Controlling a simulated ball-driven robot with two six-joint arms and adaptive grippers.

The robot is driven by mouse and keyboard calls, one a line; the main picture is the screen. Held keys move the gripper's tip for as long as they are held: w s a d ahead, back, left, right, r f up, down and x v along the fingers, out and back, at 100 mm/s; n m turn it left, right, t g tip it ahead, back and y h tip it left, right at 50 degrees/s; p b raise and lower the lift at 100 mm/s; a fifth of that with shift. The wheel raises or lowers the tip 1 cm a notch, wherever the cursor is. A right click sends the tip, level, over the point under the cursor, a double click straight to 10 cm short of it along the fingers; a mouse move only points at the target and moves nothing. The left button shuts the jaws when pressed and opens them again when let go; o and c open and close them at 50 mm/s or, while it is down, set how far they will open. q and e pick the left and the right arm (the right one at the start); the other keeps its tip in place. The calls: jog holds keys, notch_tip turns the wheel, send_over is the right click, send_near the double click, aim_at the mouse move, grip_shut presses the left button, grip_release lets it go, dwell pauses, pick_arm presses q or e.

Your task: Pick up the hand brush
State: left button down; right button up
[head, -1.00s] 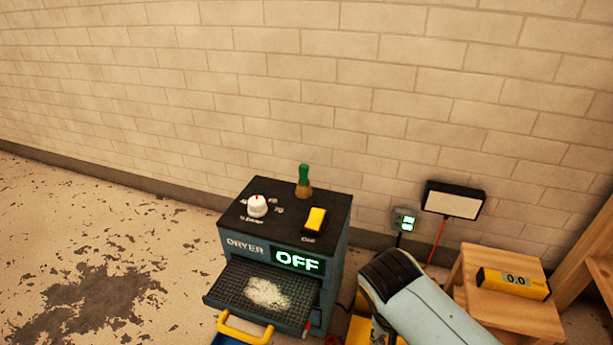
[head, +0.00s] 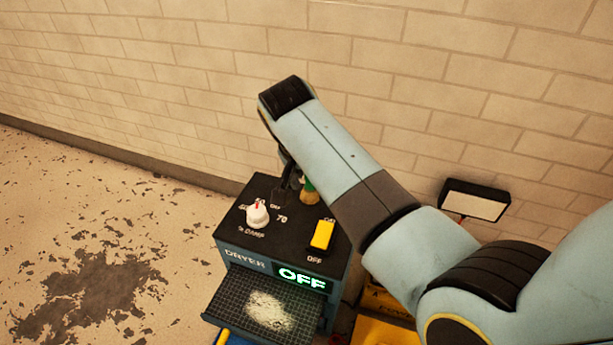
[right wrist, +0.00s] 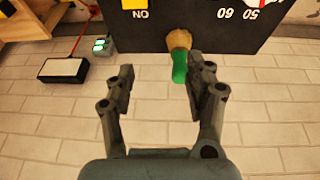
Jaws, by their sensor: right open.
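The hand brush (head: 309,192) has a green handle and tan bristles. It stands upright at the back of the dryer's black top (head: 265,222), partly hidden by my right arm in the head view. My right gripper (head: 287,180) is just left of the brush there, small and partly hidden. In the right wrist view the open jaws (right wrist: 160,72) reach toward the brush (right wrist: 180,60). The green handle shows between the fingertips, closer to the right finger, and no grip on it shows. My left gripper is not in view.
The dryer top also carries a white knob (head: 257,214) and a yellow switch (head: 322,235). A mesh tray (head: 235,292) with white material juts from its front, below a green OFF display (head: 301,279). A brick wall (head: 180,80) stands behind. A lamp panel (head: 474,201) is at right.

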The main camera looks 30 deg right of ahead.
notch_tip(320, 180, up, 4)
jog(key=w, duration=0.3)
jog(key=b, duration=0.3)
send_over(308, 190)
jog(key=shift+t, duration=0.4)
notch_tip(308, 190, down, 7)
jog(key=shift+f, duration=0.1)
jog(key=b+x, duration=0.2)
jog(key=shift+w+d+f, duration=0.2)
jog(key=shift+d+f, duration=0.05)
jog(key=shift+f, duration=0.05)
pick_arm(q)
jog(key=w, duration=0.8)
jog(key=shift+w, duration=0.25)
pick_arm(e)
jog(key=shift+c, duration=0.4)
grip_shut()
